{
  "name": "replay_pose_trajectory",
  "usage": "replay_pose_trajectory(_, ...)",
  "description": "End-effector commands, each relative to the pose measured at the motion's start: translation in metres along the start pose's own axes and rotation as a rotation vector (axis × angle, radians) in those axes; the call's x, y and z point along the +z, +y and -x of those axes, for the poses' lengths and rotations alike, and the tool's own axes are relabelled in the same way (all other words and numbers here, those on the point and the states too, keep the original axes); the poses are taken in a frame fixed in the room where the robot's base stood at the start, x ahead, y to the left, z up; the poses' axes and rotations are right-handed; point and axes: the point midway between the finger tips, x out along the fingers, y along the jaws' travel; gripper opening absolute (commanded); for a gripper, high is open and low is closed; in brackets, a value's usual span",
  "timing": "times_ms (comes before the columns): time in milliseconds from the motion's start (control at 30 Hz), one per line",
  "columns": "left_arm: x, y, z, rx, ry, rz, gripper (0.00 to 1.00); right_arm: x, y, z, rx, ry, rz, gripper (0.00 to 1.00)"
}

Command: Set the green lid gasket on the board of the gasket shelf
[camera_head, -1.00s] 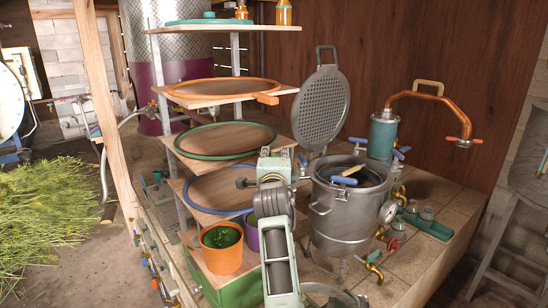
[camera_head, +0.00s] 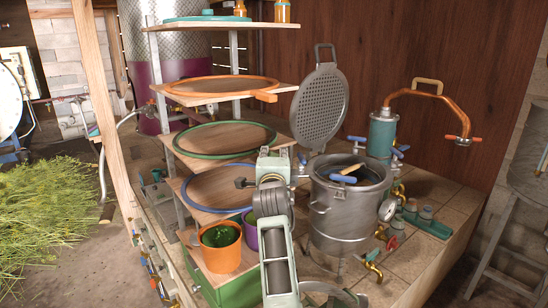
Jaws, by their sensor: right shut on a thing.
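The green lid gasket (camera_head: 208,157) is a large thin ring. It lies flat over a wooden board (camera_head: 283,143) of the gasket shelf, inside the board's outline; I cannot tell whether all of it touches the wood. My right gripper (camera_head: 271,156) is at the near right edge of that board, beside the ring's right rim. It is shut on the gasket, but its own wrist hides the fingertips and the grasp. My left gripper is not in view.
An orange ring (camera_head: 200,95) lies on the board above, a blue ring (camera_head: 205,209) on the board below. Orange and purple pots stand under them. A steel pot (camera_head: 340,215) with a raised perforated lid (camera_head: 320,108) stands close right of my arm.

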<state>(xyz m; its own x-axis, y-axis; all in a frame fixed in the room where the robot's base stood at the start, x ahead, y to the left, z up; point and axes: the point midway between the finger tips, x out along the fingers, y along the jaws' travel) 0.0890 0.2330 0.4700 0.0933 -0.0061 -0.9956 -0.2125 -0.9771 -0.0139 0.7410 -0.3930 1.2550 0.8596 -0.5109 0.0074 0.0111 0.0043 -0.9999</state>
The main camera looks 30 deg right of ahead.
Motion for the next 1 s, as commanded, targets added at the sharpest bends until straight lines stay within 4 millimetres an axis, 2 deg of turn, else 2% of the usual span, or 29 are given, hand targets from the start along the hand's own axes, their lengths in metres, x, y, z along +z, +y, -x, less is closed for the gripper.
replay_pose_trajectory(167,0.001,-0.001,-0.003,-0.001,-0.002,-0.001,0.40,0.000,0.005,0.000,0.003,0.000,0.004,0.00)
replay_pose_trajectory(200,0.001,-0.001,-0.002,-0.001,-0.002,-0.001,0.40,0.000,0.004,0.000,0.003,0.000,0.004,0.16)
replay_pose_trajectory(433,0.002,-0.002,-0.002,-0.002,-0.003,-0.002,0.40,0.000,0.004,0.000,0.002,0.000,0.003,0.35)
replay_pose_trajectory(767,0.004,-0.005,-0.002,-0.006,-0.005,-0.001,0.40,0.001,0.004,0.002,0.003,-0.001,0.002,0.35)
replay_pose_trajectory(1000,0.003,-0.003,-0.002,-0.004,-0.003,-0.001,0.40,0.001,0.004,0.028,0.002,-0.001,-0.001,0.35)
